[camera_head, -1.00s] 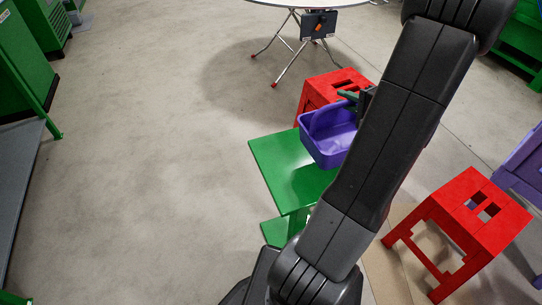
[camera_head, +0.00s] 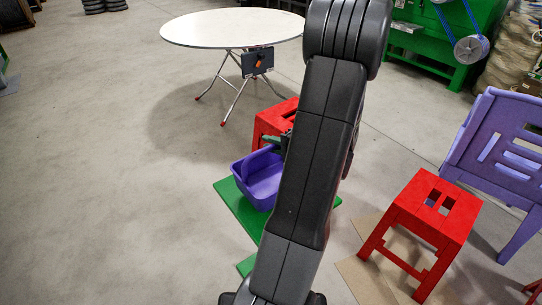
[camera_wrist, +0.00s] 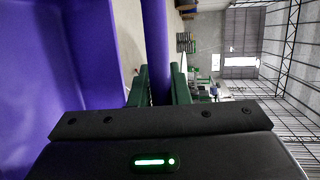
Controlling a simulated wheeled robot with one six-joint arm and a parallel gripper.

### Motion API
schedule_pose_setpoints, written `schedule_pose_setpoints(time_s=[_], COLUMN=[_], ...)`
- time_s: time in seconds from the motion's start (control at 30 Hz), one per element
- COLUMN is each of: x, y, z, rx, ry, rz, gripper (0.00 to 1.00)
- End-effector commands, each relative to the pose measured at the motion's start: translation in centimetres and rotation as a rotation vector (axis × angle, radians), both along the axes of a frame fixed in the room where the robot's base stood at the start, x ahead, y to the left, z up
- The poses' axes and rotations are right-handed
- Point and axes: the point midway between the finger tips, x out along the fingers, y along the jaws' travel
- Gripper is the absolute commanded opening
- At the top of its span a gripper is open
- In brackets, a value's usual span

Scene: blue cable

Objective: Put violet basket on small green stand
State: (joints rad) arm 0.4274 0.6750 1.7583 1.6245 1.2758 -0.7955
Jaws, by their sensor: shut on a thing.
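The violet basket (camera_head: 258,182) is in the middle of the head view, partly hidden behind my arm. In the wrist view its wall (camera_wrist: 60,60) fills the left side, and its handle (camera_wrist: 157,50) runs between the green fingers. My gripper (camera_wrist: 160,85) is shut on this handle; in the head view it is mostly hidden behind my arm. The small green stand (camera_head: 236,208) shows below and around the basket in the head view. Whether the basket touches the stand top or hangs above it, I cannot tell.
A red stool (camera_head: 272,122) stands just behind the basket. Another red stool (camera_head: 425,215) and a violet chair (camera_head: 505,150) are at the right. A round white table (camera_head: 230,28) stands at the back. The floor at the left is clear.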

Motion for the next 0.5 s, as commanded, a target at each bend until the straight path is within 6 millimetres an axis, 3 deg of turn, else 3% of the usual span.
schedule_pose_setpoints(time_s=[0.3,0.5], x=[0.0,0.0], y=[0.0,0.0], z=[-3.5,-3.5], rx=[0.002,0.001], ry=[0.003,0.0], rz=[-0.001,0.0], gripper=[0.0,0.0])
